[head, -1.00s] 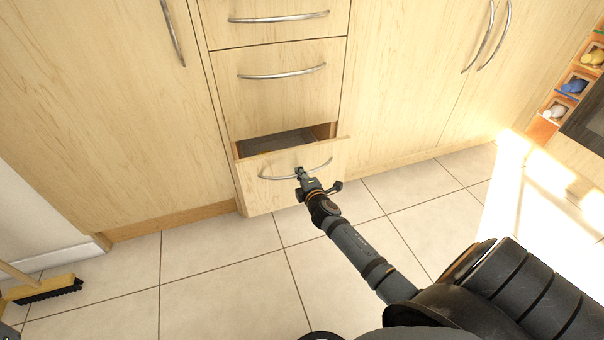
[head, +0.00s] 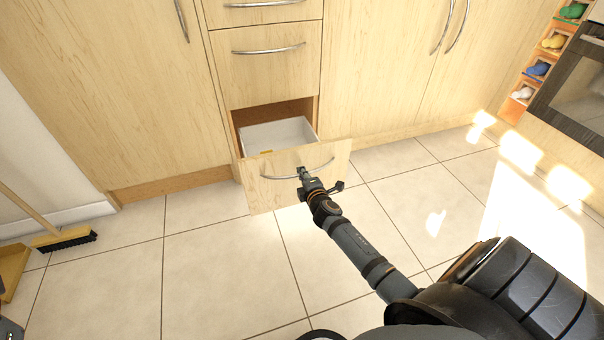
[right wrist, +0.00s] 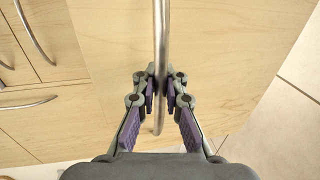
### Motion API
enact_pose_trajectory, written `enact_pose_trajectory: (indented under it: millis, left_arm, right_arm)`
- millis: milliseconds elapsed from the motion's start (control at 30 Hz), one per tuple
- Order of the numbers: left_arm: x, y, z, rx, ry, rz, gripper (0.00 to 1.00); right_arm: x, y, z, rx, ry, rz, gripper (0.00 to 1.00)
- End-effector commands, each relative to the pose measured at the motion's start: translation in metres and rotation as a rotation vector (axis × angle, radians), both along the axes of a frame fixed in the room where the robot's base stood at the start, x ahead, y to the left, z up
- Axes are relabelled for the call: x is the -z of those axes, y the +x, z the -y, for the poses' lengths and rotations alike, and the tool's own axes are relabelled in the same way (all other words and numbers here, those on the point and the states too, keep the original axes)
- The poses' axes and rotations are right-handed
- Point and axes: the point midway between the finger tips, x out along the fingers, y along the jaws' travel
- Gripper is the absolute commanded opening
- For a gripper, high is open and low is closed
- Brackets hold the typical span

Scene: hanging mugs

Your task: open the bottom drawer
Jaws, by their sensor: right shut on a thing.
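In the right wrist view the two fingers (right wrist: 160,90) close on the handle bar (right wrist: 161,50) from both sides. My left gripper is not in view.
Two closed drawers sit above, the nearer one (head: 265,70) with its own handle. Tall closed doors flank the column. An oven (head: 580,85) and a rack with colored items stand at the right. The tiled floor (head: 210,265) before the drawer is clear.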

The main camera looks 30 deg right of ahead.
Motion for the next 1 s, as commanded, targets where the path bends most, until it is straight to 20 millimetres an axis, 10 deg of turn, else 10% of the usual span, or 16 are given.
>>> enact_pose_trajectory:
  millis: [267, 500, 800, 1000]
  left_arm:
    - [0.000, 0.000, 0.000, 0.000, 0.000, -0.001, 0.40]
    - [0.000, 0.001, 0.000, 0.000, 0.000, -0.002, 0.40]
    - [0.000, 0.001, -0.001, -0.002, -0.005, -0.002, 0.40]
    - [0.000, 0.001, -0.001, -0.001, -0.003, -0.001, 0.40]
  right_arm:
    - [-0.001, 0.000, 0.001, 0.001, -0.003, 0.001, 0.00]
    - [-0.001, 0.000, 0.001, 0.001, -0.001, 0.001, 0.32]
    - [-0.001, -0.003, 0.000, 0.000, -0.001, 0.001, 0.32]
    - [-0.007, -0.038, -0.009, -0.001, -0.001, -0.002, 0.32]
